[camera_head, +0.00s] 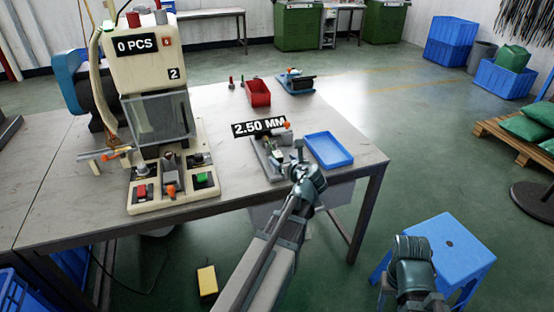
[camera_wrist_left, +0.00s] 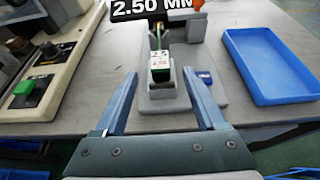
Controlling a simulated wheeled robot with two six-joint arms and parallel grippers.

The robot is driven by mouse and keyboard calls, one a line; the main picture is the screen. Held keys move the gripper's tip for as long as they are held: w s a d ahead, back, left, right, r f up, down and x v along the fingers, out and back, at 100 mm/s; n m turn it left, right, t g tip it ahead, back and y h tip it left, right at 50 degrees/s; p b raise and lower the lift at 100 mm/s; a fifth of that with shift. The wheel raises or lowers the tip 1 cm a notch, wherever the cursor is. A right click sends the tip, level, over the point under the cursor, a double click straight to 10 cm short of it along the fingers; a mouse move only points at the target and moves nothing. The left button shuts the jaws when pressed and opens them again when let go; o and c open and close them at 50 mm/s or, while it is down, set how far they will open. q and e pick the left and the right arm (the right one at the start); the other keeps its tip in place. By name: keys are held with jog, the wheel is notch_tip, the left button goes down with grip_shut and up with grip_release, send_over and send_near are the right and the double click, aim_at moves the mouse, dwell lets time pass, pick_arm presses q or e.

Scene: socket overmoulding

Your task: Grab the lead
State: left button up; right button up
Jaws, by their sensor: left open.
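A grey gauge fixture (camera_head: 268,160) with a "2.50 MM" display stands near the table's front right. It also shows ahead in the left wrist view (camera_wrist_left: 160,97). A small block with a white label (camera_wrist_left: 160,64) sits on it, with a thin green strand (camera_wrist_left: 158,36) rising behind; this may be the lead, but I cannot be sure. My left gripper (camera_head: 298,168) is at the fixture's near right side. In the left wrist view its two fingers (camera_wrist_left: 160,78) are apart and empty, with the labelled block ahead between them. My right gripper's fingers are not visible.
A blue tray (camera_head: 328,150) lies right of the fixture. A cream press machine (camera_head: 155,85) with buttons stands left. A red bin (camera_head: 257,93) and a blue-based device (camera_head: 295,82) are further back. A blue stool (camera_head: 455,245) stands on the floor at right.

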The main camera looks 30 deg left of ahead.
aim_at(280, 158)
pick_arm(q)
jog(key=shift+w, duration=0.1)
jog(key=b+x, duration=0.1)
jog(key=x, duration=0.1)
jog(key=b+x, duration=0.1)
jog(key=x, duration=0.1)
jog(key=shift+f, duration=0.4)
jog(key=shift+w+a, duration=0.3)
jog(key=shift+a, duration=0.05)
grip_shut()
